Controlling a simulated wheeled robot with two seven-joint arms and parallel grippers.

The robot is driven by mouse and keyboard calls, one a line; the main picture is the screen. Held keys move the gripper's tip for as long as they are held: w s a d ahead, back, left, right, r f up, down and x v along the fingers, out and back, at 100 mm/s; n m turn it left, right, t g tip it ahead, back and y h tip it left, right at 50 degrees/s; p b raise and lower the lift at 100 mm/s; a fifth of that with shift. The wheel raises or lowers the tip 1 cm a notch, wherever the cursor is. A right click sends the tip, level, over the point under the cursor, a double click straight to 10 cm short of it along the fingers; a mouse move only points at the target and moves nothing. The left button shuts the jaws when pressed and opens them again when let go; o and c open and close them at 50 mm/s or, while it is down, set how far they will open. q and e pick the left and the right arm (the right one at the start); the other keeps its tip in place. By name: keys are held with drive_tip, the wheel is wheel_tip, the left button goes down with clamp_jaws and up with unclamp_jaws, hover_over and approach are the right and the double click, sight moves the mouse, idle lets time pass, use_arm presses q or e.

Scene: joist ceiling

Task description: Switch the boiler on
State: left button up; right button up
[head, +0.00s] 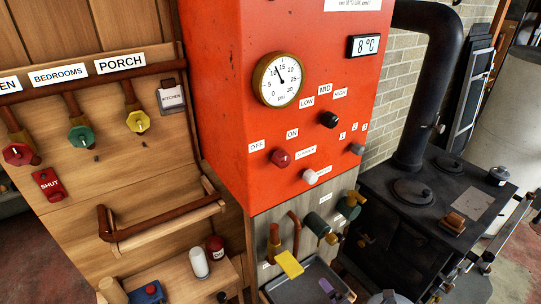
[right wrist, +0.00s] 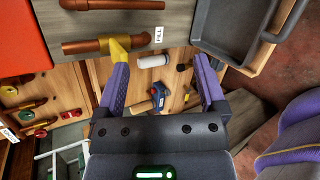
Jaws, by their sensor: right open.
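The boiler (head: 225,80) is a red box in the middle of the head view. Its red knob (head: 280,158) sits between OFF and ON labels; I cannot tell where it points. A white knob (head: 310,176), a black knob (head: 329,119) and a small grey knob (head: 357,149) are also on its front. The round gauge (head: 279,80) reads a little above 10 psi, and the display (head: 366,46) shows 8 °C. My right gripper (right wrist: 160,63) is open and empty, below the boiler near a yellow handle (right wrist: 118,46) beside the FILL label. My left gripper is not in view.
Red, green and yellow valves (head: 137,121) line the wooden board at left, with a red SHUT tag (head: 47,184). A grey tray (head: 322,281) sits below the boiler. A black stove (head: 430,195) with a flue pipe stands at right. The boiler's front is unobstructed.

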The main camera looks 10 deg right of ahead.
drive_tip(key=w+a+r+n+t+y+p, duration=0.1)
drive_tip(key=w+r+n, duration=0.2)
drive_tip(key=r, duration=0.3)
drive_tip(key=w+r+n+t+y+p, duration=0.1)
drive_tip(key=w+r+n, duration=0.1)
drive_tip(key=r+n, duration=0.3)
drive_tip(key=n+t+y+p, duration=0.2)
drive_tip(key=n+t+y, duration=0.1)
drive_tip(key=n, duration=0.9)
approach(285, 161)
drive_tip(key=b+x, duration=0.1)
drive_tip(key=x, duration=0.8)
drive_tip(key=shift+w+f, duration=0.15)
drive_tip(key=shift+w, duration=0.05)
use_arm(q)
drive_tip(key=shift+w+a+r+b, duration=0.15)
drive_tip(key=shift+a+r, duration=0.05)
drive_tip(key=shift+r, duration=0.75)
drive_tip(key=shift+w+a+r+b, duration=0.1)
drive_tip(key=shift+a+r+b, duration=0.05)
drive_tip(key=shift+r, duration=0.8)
use_arm(e)
drive_tip(key=shift+w+a, duration=0.25)
drive_tip(key=shift+w, duration=0.25)
drive_tip(key=c, duration=0.8)
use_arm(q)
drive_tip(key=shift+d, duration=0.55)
use_arm(e)
clamp_jaws()
